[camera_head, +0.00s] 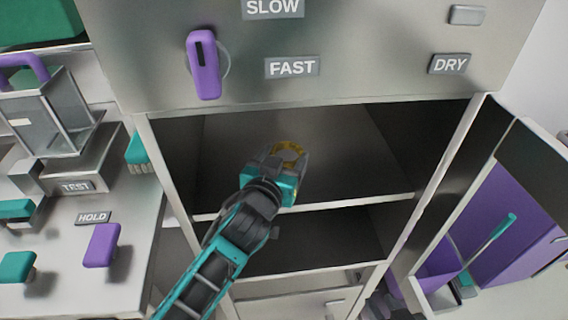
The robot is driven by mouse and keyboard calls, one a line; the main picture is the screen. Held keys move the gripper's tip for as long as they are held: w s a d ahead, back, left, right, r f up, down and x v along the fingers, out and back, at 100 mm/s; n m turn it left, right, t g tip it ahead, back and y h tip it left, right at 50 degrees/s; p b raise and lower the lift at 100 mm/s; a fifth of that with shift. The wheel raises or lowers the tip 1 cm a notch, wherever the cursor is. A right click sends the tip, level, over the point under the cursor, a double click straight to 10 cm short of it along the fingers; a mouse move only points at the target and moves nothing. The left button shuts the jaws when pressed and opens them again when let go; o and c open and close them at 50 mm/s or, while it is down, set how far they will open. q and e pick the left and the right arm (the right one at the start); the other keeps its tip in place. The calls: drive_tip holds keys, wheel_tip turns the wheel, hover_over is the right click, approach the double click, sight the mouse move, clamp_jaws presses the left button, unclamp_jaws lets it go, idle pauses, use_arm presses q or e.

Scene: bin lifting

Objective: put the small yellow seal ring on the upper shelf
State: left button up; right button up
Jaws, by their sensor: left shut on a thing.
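The small yellow seal ring (290,148) is at the tip of my left gripper (283,165), which is shut on it. The ring is inside the upper compartment of the open cabinet, above the upper shelf (345,190). I cannot tell whether the ring touches the shelf surface. The gripper fingers hide part of the ring. A dark part at the bottom edge (390,303) seems to be my right gripper, and its fingers are not clear.
A lower compartment (310,240) lies under the upper shelf. The panel above carries a purple handle (204,65) and FAST and DRY labels. An open door (510,190) stands at the right. A bench with purple and teal knobs (102,245) is at the left.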

use_arm(q)
drive_tip(key=shift+f, duration=0.55)
drive_tip(key=shift+f+b, duration=0.4)
drive_tip(key=shift+f, duration=0.15)
drive_tip(key=o, duration=1)
